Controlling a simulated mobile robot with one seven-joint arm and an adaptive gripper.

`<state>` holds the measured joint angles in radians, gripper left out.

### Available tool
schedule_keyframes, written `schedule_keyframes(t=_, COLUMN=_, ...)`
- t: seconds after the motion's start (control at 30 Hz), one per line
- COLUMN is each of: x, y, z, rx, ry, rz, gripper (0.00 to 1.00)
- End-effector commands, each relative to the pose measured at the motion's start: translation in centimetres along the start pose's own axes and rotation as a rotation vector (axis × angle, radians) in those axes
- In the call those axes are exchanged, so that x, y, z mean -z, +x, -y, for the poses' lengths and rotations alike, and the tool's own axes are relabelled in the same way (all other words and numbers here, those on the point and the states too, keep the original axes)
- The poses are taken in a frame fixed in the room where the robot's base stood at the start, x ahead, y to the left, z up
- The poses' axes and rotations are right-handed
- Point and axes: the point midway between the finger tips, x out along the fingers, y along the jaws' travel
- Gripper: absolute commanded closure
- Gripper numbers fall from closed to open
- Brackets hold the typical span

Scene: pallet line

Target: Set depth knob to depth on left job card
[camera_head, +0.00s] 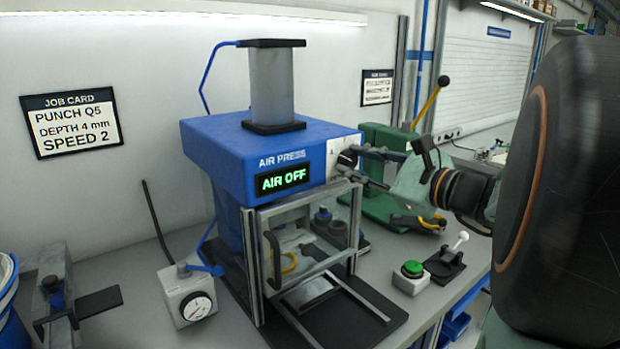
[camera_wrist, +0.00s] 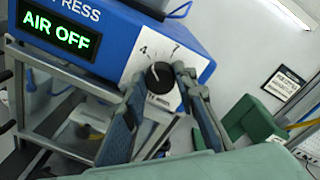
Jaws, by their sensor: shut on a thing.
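The left job card (camera_head: 72,122) on the wall reads PUNCH Q5, DEPTH 4 mm, SPEED 2. The blue air press (camera_head: 225,150) has a lit display (camera_head: 283,180) reading AIR OFF. The black depth knob (camera_wrist: 160,77) is on the press's white dial plate (camera_wrist: 137,66), which shows a 4 at upper left and a 7 at upper right. A small light mark shows on the knob, but its exact setting is too small to read. My gripper (camera_wrist: 158,84) is shut on the knob, one finger on each side. In the head view my gripper (camera_head: 362,166) hides most of the knob.
A clear-fronted guard frame (camera_head: 262,232) stands below the press head. A gauge box (camera_head: 188,294) with a blue valve handle is at left. A green button box (camera_head: 411,276) and a black lever switch (camera_head: 446,262) sit at right. A green machine (camera_head: 385,205) stands behind my arm.

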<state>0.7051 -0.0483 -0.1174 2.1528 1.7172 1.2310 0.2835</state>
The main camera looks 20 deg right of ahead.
Motion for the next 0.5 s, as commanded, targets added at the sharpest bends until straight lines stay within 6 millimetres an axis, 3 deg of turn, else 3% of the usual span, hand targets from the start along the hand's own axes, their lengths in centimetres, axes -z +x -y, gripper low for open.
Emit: schedule_keyframes(t=0.5, x=0.04, y=-0.02, z=-0.05, rx=0.0, ry=-0.115, rz=-0.008, gripper=0.98)
